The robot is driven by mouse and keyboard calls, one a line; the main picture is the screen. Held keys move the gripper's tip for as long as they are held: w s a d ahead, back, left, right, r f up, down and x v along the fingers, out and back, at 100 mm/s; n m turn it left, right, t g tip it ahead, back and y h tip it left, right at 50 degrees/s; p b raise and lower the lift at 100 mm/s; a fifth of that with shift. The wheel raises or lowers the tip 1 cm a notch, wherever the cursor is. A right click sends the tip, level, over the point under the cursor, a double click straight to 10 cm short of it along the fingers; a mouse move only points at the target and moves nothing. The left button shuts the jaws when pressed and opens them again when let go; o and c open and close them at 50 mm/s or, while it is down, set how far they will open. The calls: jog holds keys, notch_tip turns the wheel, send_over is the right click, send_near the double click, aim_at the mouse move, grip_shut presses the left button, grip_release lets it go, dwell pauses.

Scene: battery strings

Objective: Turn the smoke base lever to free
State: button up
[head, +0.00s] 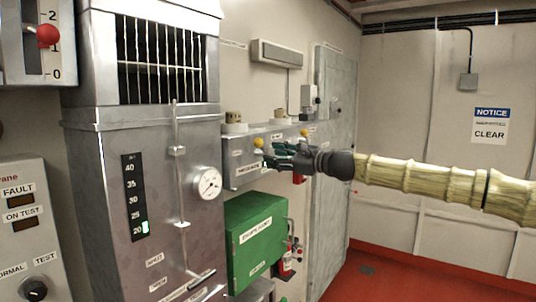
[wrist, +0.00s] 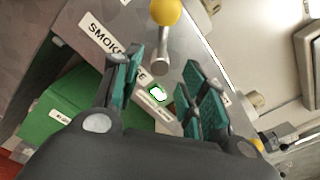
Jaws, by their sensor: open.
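The smoke base lever shows in the wrist view as a metal shaft (wrist: 160,52) with a yellow ball knob (wrist: 166,11) at the top edge. A white label reading "SMOKE" (wrist: 108,36) sits to its left, partly hidden by a finger. In the head view a yellow knob (head: 258,142) stands at the left tip of my gripper (head: 274,156). My gripper (wrist: 163,68) is open in front of the panel. The shaft appears between the finger directions, with the knob beyond the tips. Contact cannot be told. A small green-edged marker (wrist: 158,93) lies below the shaft.
A green box (head: 254,232) is below the panel, also at left in the wrist view (wrist: 65,108). A second yellow knob (head: 304,132) stands to the right. A steel cabinet with a gauge (head: 208,184) is at left. Red floor (head: 420,275) at right is open.

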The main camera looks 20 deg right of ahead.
jog(key=shift+p+x, duration=0.35)
jog(key=shift+x, duration=1.25)
grip_shut()
